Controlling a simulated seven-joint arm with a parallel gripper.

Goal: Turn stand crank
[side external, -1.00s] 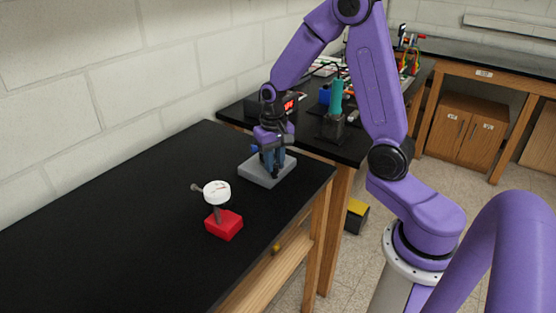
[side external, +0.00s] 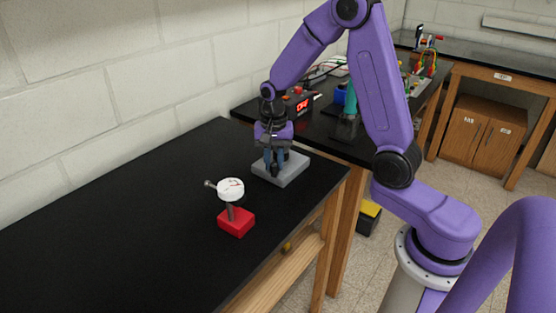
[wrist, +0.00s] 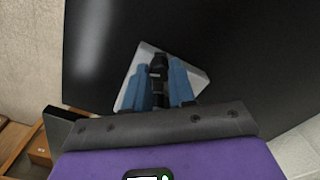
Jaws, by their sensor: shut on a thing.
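A grey square base (side external: 295,171) lies on the black bench near its right end. My gripper (side external: 274,172) points down over the left part of this base. In the wrist view, my gripper (wrist: 159,88) has its blue fingers shut on a dark upright piece (wrist: 158,66), which seems to be the crank's handle. The pale base (wrist: 196,76) shows behind the fingers. The rest of the crank is hidden by the fingers and wrist.
A red block (side external: 237,223) with a white round-topped dial (side external: 231,188) on a post stands nearer on the bench. A box with a red display (side external: 303,106) and a teal-topped item (side external: 350,98) are on the bench behind. The bench's left part is clear.

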